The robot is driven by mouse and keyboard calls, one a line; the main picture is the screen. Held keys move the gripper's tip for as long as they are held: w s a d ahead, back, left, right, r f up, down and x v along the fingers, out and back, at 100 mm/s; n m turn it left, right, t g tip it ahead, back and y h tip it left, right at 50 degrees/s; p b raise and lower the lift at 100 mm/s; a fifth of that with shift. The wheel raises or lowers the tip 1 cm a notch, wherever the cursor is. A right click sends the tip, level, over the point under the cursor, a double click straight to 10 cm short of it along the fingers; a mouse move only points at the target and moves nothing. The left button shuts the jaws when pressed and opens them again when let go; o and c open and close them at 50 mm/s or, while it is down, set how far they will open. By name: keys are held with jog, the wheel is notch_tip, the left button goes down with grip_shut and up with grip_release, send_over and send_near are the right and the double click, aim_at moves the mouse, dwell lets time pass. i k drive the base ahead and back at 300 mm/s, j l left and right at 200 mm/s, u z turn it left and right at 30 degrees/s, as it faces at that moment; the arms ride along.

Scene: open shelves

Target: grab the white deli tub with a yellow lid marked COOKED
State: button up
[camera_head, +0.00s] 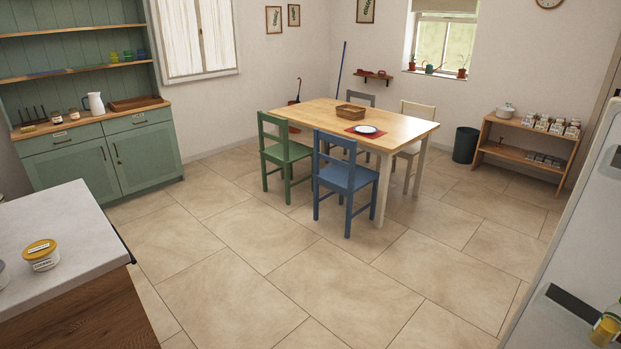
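A white tub with a yellow lid (41,255) stands upright on the pale counter (70,215) at the left.
A wooden table (405,123) with several chairs, including a blue chair (345,178), stands mid-room. A green dresser (148,160) is behind the counter. Open shelves (520,152) and a dark bin (465,145) stand at the right. The tiled floor (280,270) in front is clear.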

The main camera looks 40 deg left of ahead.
aim_at(41, 255)
jog(key=u, duration=3)
jog(key=i+j, duration=0.1)
jog(key=i, duration=0.45)
jog(key=z, duration=0.05)
